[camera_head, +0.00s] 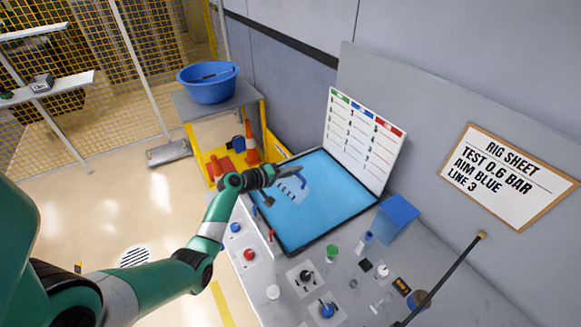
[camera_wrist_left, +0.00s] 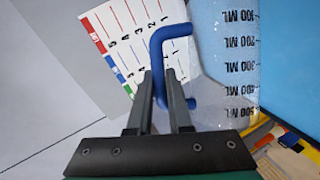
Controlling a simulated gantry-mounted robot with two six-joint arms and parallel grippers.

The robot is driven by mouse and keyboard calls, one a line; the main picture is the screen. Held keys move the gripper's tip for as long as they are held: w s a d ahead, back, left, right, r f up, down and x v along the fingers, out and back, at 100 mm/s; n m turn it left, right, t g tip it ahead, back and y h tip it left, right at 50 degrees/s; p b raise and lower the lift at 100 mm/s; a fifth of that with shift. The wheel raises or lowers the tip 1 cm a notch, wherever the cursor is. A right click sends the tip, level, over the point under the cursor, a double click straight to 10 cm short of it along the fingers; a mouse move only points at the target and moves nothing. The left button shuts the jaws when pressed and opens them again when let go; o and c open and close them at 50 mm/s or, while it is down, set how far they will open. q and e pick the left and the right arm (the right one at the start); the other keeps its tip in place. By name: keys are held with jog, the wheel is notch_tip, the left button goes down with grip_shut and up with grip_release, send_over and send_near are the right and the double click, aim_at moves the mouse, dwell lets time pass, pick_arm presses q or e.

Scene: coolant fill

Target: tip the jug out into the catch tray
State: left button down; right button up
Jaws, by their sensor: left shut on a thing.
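The clear jug (camera_head: 293,192) with black millilitre marks and a blue handle is over the left part of the blue catch tray (camera_head: 340,205). My left gripper (camera_head: 279,174) reaches in from the left and is shut on the jug's blue handle. In the left wrist view the two fingers (camera_wrist_left: 160,88) close around the handle (camera_wrist_left: 170,34), and the marked jug wall (camera_wrist_left: 226,65) is beside them. The jug looks tilted in the head view, but I cannot tell how far, nor whether liquid is in it. My right gripper is not in view.
A white chart board (camera_head: 365,135) stands behind the tray. A blue box (camera_head: 396,217) is right of it. Several knobs, fittings and small bottles crowd the bench (camera_head: 365,285) in front. A yellow cart (camera_head: 222,125) with a blue basin (camera_head: 208,85) stands at the back left.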

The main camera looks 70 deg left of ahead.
aim_at(302, 186)
pick_arm(q)
jog(key=d+f+m+g+y, duration=0.1)
jog(key=w+d+f+m+y, duration=0.1)
jog(key=f+m, duration=0.1)
jog(key=w+d+f+m+g, duration=0.1)
jog(key=shift+d+f+m+g+y, duration=0.3)
jog(key=shift+m+y, duration=0.1)
jog(key=f+m+b, duration=0.1)
jog(key=w+d+f+m+y+b, duration=0.1)
jog(key=f+m+g+y+b, duration=0.1)
jog(key=shift+w+d+f, duration=0.15)
jog(key=shift+d+f, duration=0.15)
jog(key=shift+d, duration=0.05)
jog(key=shift+d+f, duration=0.1)
jog(key=shift+m+b, duration=0.3)
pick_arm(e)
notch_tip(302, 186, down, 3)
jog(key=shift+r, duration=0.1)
